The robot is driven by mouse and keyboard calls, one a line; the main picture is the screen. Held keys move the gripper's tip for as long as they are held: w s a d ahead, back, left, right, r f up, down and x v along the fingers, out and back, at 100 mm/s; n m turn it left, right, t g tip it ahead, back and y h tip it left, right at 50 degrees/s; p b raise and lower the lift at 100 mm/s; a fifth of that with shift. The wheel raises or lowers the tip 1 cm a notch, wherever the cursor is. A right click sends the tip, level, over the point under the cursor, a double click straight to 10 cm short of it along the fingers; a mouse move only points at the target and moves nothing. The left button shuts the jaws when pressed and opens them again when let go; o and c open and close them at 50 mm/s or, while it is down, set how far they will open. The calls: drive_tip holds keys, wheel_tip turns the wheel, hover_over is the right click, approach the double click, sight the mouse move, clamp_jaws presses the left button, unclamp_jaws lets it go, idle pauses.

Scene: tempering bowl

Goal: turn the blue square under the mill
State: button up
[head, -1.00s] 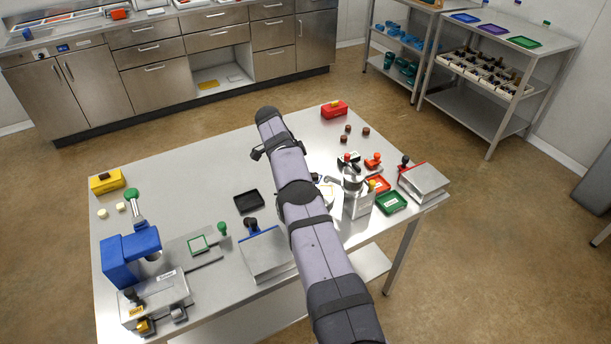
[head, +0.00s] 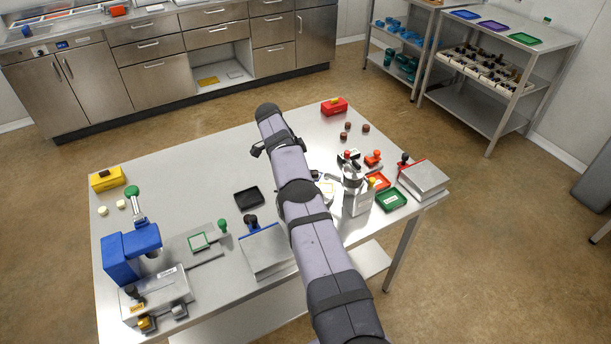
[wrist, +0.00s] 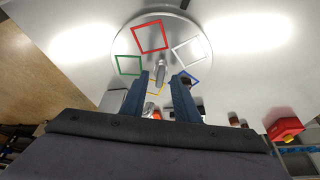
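In the wrist view a round pale turntable (wrist: 127,42) carries coloured square outlines. The blue square (wrist: 194,75) is at its lower right, partly behind a finger and a dark item. The red square (wrist: 150,37), white square (wrist: 202,45), green square (wrist: 128,65) and a partly hidden yellow square (wrist: 155,90) surround a grey central knob (wrist: 161,72). My gripper (wrist: 164,78) is open; its two blue fingers stand apart on either side of the knob, with gaps visible. In the head view my arm hides the gripper and most of the turntable. A silver device, apparently the mill (head: 354,178), stands right of my arm.
A red box (head: 334,106) is at the back of the table. Red and green trays (head: 391,199), stamps and a metal box (head: 424,180) crowd the right. A black tray (head: 248,198) and a blue press (head: 130,253) are left. Bare tabletop lies at the back left.

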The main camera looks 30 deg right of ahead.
wheel_tip(320, 180, up, 10)
drive_tip(key=p, duration=0.8)
